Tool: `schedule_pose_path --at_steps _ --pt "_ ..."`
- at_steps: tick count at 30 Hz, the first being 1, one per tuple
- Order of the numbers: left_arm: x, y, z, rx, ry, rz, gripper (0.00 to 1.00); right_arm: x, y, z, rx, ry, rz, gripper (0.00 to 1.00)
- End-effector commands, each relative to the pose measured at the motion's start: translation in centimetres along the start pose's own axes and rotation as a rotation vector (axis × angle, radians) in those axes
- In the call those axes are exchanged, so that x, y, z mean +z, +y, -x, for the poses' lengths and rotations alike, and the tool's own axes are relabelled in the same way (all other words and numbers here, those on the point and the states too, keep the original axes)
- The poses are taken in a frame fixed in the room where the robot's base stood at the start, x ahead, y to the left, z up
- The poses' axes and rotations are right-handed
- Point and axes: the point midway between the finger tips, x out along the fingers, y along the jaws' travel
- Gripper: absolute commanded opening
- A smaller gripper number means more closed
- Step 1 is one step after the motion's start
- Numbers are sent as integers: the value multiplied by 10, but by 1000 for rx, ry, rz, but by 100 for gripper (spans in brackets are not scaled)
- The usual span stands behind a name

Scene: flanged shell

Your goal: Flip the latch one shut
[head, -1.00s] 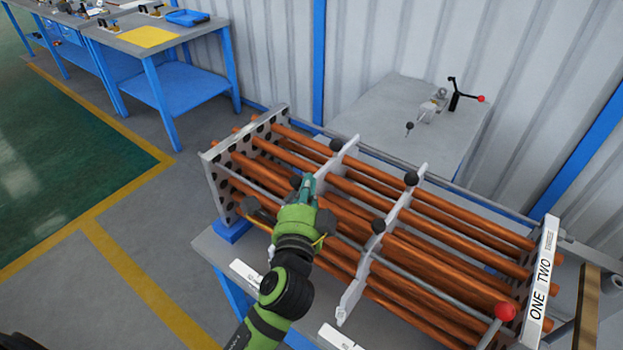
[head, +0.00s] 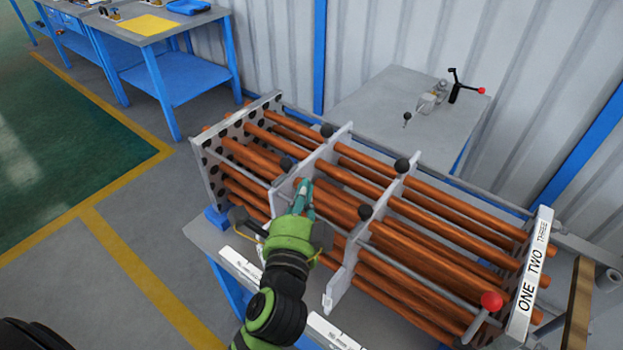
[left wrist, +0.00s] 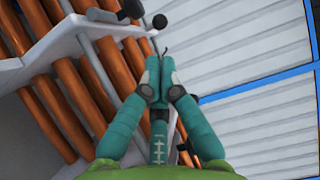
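A bundle of copper tubes (head: 440,238) runs through pale upright plates on a workbench. A white end plate (head: 531,275) at its right carries the words ONE, TWO and THREE. A grey rod ending in a red ball (head: 491,300) lies at the front right, near ONE; I cannot tell for certain which part is latch one. My right gripper is not in view.
More black knobs (head: 402,165) stand on the plates. Behind the bundle, a grey table (head: 390,110) bears a toggle clamp with a red tip (head: 481,91). A blue bench (head: 170,75) stands at the back left. The floor at left is clear.

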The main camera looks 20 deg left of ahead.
Motion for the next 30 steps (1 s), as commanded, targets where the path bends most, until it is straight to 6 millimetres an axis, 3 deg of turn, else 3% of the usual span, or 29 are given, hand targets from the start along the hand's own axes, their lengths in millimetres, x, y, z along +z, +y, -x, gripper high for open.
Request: schedule_pose_path --at_steps 3,5,15,23,26,29,30 --pt "-1 2 15 1 2 2 0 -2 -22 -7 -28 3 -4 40" --pt "-1 1 18 0 2 2 0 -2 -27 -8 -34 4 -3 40" --pt "-1 0 22 0 1 1 0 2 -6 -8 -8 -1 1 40" --pt "-1 0 22 2 1 3 0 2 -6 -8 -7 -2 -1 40" --pt "6 12 22 50 -15 55 0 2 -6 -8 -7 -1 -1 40" --pt "26 48 27 191 -70 210 0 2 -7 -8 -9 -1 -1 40" --pt "36 69 32 273 -107 301 0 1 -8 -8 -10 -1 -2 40"
